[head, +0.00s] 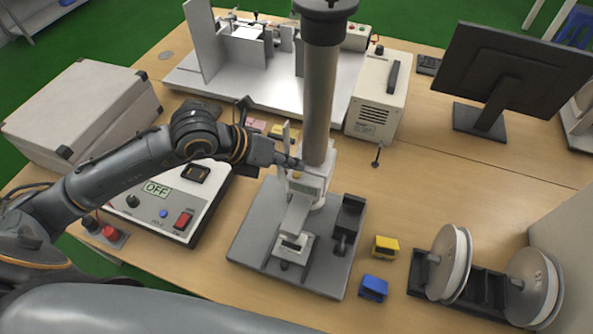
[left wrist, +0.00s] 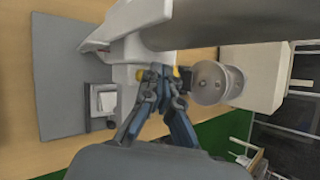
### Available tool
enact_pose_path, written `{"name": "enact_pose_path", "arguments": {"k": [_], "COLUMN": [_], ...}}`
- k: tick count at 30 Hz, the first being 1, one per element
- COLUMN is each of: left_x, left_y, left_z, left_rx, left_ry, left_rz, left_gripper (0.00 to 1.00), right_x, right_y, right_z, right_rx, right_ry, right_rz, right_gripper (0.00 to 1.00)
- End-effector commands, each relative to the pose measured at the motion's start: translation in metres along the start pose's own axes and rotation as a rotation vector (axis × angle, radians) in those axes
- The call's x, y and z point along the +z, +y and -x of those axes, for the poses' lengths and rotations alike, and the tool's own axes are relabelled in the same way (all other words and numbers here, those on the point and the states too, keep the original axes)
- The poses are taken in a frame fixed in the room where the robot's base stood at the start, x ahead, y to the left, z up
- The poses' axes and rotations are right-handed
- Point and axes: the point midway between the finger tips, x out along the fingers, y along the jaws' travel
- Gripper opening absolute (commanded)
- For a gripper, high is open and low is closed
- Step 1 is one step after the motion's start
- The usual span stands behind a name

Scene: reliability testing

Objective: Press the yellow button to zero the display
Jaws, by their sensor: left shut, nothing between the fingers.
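The test device (head: 306,184) stands on a grey base plate (head: 255,245) in the middle of the table. It has a small pale green display (head: 304,188) on its upper front. The yellow button (head: 295,175) is a small spot just above the display, partly hidden by my left gripper. My left gripper (head: 293,164) is shut and empty, its fingertips right at the device's upper left beside the button. It also shows in the left wrist view (left wrist: 164,76), with bits of yellow at the fingertips. I cannot tell whether it touches the button. My right gripper is out of view.
A thick grey column (head: 320,100) rises right behind the device, close to my left gripper. A control box (head: 160,215) reading OFF lies under my left arm. Yellow (head: 385,247) and blue (head: 373,288) blocks and a spool rack (head: 483,290) are at right.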

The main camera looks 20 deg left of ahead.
Motion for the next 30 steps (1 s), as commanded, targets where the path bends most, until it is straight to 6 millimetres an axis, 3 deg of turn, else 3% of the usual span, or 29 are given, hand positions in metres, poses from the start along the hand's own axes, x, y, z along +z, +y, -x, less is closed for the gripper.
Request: {"name": "enact_pose_path", "arguments": {"k": [18, 30], "left_x": [0.025, 0.025], "left_y": [-0.025, -0.025], "left_z": [0.034, 0.035], "left_rx": [0.000, 0.000], "left_ry": [-0.001, 0.000], "left_rz": [-0.001, 0.000], "left_gripper": [0.00, 0.00], "right_x": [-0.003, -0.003], "right_y": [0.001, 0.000], "right_z": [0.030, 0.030], "right_rx": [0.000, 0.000], "right_ry": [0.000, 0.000], "right_rz": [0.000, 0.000], "right_gripper": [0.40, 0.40]}}
